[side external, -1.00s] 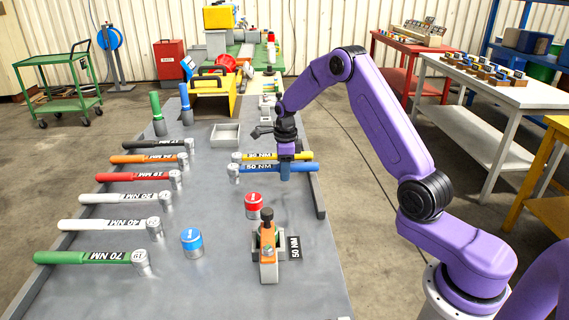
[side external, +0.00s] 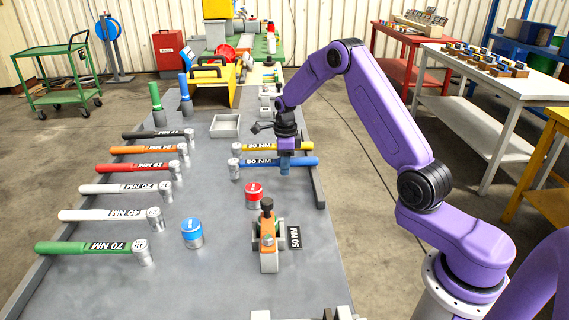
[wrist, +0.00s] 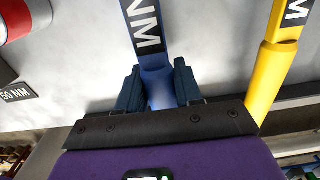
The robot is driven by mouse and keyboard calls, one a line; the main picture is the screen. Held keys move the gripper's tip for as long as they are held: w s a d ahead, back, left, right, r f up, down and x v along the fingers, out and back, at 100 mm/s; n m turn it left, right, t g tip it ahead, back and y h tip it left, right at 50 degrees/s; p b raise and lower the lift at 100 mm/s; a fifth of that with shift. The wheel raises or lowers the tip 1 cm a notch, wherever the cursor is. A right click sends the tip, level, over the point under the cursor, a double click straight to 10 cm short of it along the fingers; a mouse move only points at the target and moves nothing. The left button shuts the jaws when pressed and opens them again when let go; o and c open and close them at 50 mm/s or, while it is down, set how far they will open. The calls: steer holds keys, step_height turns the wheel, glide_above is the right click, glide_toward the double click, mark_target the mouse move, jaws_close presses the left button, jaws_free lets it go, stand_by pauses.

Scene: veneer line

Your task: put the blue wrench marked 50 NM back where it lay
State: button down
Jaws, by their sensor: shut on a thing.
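The blue wrench (side external: 258,163) is at the right side of the grey bench, its head to the left and its handle to the right. Its label ends in "NM"; the number is too small to read surely. My gripper (side external: 285,170) is shut on the blue handle. In the wrist view both fingers flank the blue wrench (wrist: 146,45). I cannot tell whether the wrench touches the bench or is slightly raised.
A yellow wrench (side external: 300,147) lies close beyond the blue one, roughly parallel. A red-topped can (side external: 253,195) and a blue-topped can (side external: 192,233) stand on the bench (side external: 220,285). Several other wrenches lie in a column at left.

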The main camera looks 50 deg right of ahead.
steer(key=shift+f, duration=0.4)
steer(key=c, duration=0.7)
jaws_free()
steer(key=shift+o, duration=0.2)
steer(key=shift+f, duration=0.1)
steer(key=shift+r, duration=4.05)
